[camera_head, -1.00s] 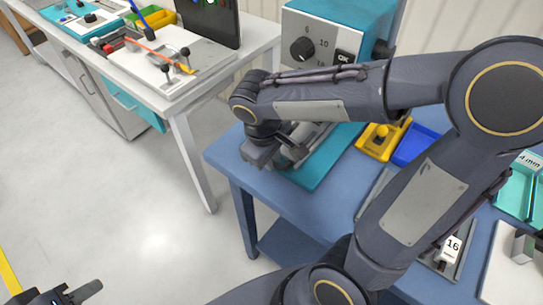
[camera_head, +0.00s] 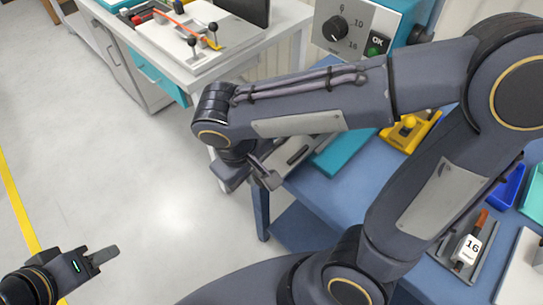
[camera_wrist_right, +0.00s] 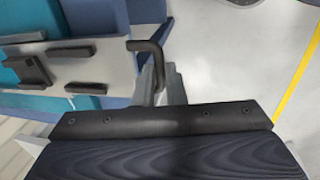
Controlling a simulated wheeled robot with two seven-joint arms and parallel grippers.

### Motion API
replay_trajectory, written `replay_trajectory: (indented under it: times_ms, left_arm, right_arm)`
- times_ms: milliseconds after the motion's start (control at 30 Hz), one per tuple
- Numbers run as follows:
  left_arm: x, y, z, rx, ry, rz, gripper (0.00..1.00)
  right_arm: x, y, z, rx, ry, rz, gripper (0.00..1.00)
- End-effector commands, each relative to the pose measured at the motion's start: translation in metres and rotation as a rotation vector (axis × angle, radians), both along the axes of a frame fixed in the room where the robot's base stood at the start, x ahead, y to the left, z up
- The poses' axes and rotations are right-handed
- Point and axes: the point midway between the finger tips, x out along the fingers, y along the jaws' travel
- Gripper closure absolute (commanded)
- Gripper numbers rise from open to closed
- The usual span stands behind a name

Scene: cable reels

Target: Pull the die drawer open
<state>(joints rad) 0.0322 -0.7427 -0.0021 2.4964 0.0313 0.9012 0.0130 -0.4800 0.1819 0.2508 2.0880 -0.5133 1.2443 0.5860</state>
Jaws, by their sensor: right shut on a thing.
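The die drawer is a light grey tray (camera_wrist_right: 90,68) with black strips and a black block in it, seen in the right wrist view. Its black bent handle (camera_wrist_right: 150,52) sits between the fingers of my right gripper (camera_wrist_right: 168,85), which is shut on it. In the head view, part of the drawer (camera_head: 297,150) shows under my right forearm, sticking out from the teal machine base (camera_head: 342,152) near the table's edge. My right gripper (camera_head: 252,178) is at its outer end, partly hidden. My left gripper (camera_head: 103,257) is low at the left, away from everything; its jaw opening is unclear.
The blue table (camera_head: 330,198) carries a machine with a dial (camera_head: 337,28), a yellow tray (camera_head: 415,132), a blue bin (camera_head: 508,188) and a holder with a part marked 16 (camera_head: 466,250). A white workbench (camera_head: 245,48) stands behind left. The floor at left is clear.

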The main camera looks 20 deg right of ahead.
Motion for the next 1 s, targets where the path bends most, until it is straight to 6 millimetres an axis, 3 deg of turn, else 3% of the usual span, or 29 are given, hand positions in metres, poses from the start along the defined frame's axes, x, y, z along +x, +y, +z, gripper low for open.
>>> replay_trajectory:
  times_ms: [333,367,500,833,1000]
  left_arm:
    - [0.0,0.0,0.0,0.0,0.0,0.0,0.64]
    - [0.0,0.0,0.0,0.0,0.0,0.0,0.64]
    - [0.0,0.0,0.0,0.0,0.0,0.0,0.64]
    - [0.0,0.0,0.0,0.0,0.0,0.0,0.64]
    - [0.0,0.0,0.003,0.0,0.0,0.0,0.64]
  right_arm:
    - [-0.001,0.005,0.001,0.001,-0.003,-0.001,1.0]
    - [-0.001,0.005,0.001,0.001,-0.003,-0.001,0.87]
    - [-0.001,0.004,0.001,0.001,-0.003,-0.001,0.69]
    - [-0.001,0.005,0.003,0.001,-0.003,0.0,0.67]
    - [-0.003,0.009,0.026,0.004,-0.006,0.0,0.67]
